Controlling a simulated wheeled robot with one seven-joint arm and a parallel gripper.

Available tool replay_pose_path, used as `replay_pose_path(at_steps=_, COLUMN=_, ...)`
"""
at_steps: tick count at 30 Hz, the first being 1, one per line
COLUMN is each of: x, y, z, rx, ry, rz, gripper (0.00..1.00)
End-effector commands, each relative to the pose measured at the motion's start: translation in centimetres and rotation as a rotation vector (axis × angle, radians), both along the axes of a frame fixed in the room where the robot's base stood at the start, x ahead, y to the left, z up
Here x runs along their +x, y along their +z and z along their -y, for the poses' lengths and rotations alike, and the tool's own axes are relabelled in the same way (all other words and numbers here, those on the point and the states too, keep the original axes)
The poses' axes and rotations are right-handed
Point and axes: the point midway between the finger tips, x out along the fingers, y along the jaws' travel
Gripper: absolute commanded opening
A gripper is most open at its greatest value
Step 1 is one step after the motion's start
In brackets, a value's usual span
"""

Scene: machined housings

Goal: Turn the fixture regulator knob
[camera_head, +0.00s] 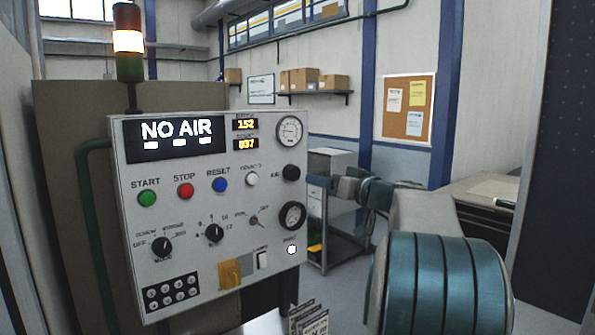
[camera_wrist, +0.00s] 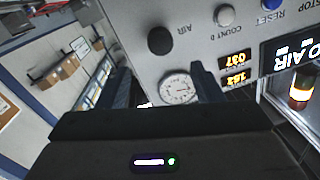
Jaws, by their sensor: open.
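The machine's control panel (camera_head: 225,200) fills the left of the head view, with its display reading "NO AIR". A black knob labelled AIR (camera_head: 291,172) sits near its right edge, below a round gauge (camera_head: 289,130). I cannot read any label naming a fixture regulator. My gripper (camera_head: 318,182) is just right of the AIR knob, apart from it. In the wrist view, where the panel is upside down, my open gripper (camera_wrist: 166,82) has the upper gauge (camera_wrist: 178,88) showing between its fingers. The AIR knob (camera_wrist: 160,40) lies beyond them, and nothing is held.
A stack light (camera_head: 128,41) glows white above. A grey cart (camera_head: 331,215) stands behind my arm; a bench (camera_head: 490,195) is at right.

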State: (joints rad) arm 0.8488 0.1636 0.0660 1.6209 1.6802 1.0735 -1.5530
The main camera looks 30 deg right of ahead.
Motion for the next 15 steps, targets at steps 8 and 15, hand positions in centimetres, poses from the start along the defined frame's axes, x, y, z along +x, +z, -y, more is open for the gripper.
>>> replay_pose_path(at_steps=8, x=5.8, y=0.4, z=-1.7, rx=0.003, ry=0.003, rz=-0.003, gripper=0.60)
replay_pose_path(at_steps=15, x=8.7, y=0.2, z=-2.5, rx=0.001, ry=0.000, rz=-0.003, gripper=0.60)
